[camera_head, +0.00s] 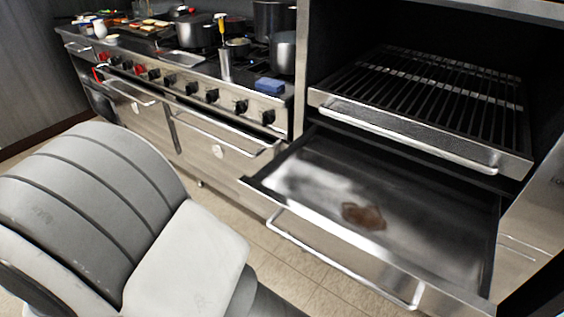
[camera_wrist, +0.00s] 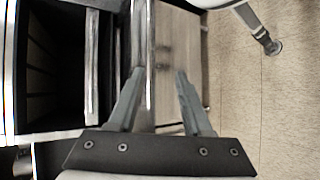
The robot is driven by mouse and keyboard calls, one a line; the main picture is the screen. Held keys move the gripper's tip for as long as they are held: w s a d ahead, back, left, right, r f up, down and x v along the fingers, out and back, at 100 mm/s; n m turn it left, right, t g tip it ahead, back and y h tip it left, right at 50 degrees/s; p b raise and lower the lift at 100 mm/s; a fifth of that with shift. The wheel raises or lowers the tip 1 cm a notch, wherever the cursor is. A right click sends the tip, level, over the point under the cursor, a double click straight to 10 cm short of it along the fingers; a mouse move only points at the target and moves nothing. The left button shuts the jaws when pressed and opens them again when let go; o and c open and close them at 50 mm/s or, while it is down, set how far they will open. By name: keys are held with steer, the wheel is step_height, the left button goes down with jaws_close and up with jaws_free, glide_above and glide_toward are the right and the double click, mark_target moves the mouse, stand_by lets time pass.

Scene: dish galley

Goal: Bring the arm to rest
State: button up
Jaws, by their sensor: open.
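My gripper (camera_wrist: 160,72) shows in the wrist view with its two grey fingers apart and nothing held between them. A long metal bar (camera_wrist: 150,50), which looks like a drawer handle, runs up the picture between the fingertips. I cannot tell how far it lies from them. In the head view my large grey arm links fill the lower left, and the gripper itself is hidden or out of frame.
In the head view a steel drawer (camera_head: 440,252) is pulled out, with a brown patch (camera_head: 363,215) inside. Above it is a grill rack (camera_head: 430,95) with a front handle. A stove (camera_head: 205,90) with pots and a blue block (camera_head: 270,85) stands behind.

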steer(key=w+d+r+m+y+p, duration=0.2)
steer(key=d+r+y+p, duration=0.3)
steer(key=d+r, duration=0.8)
steer(key=w+d+r+m+t+y+p, duration=0.1)
steer(key=d+r+y+p, duration=0.5)
steer(key=d+r, duration=0.7)
step_height(320, 180, up, 2)
steer(key=w+m+y, duration=0.1)
steer(key=m, duration=0.1)
steer(key=shift+d+m+t+y, duration=0.25)
steer(key=shift+m+t+y, duration=0.05)
steer(key=shift+m, duration=0.1)
